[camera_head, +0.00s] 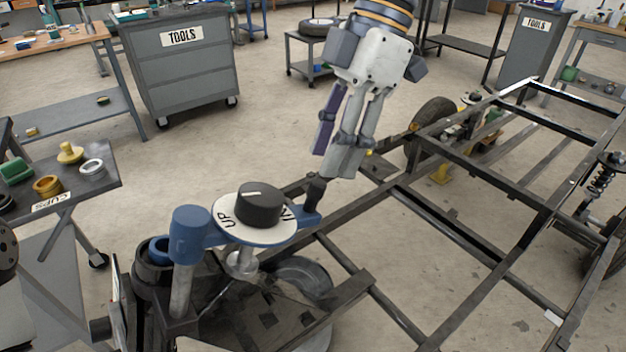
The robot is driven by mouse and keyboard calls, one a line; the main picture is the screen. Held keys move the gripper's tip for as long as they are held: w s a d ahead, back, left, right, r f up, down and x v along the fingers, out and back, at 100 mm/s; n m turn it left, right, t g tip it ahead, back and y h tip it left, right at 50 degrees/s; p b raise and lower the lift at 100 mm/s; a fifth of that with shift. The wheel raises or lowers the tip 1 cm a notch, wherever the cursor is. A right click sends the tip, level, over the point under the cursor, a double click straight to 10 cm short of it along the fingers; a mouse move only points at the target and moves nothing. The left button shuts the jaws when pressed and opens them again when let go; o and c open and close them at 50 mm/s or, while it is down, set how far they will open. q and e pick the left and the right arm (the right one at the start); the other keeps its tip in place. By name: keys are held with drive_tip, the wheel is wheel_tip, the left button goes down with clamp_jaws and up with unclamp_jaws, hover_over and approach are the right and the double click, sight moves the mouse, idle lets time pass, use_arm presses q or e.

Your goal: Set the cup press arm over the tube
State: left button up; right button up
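The cup press arm (215,238) is a blue bar with a black knob (260,203) on a white disc marked UP. Its left end is a blue sleeve on an upright grey post (181,290). A metal press head (242,264) hangs below the disc. At its right end stands a short black handle (315,191). My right gripper (335,165) points down just above this handle, with a gap between its fingers; contact is unclear. A dark round tube-like part with a blue ring (157,252) stands left of the post; whether it is the tube is unclear.
A dark metal frame (455,232) fills the right side, close to the handle. A bench with a CUPS label (80,190) stands at the left with coloured cups. A grey TOOLS cabinet (180,75) stands behind. Clear floor lies between the cabinet and the press.

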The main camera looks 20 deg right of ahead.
sight(318, 181)
drive_tip(key=x, duration=0.6)
drive_tip(key=shift+a+f, duration=0.15)
drive_tip(key=shift+f, duration=0.15)
clamp_jaws()
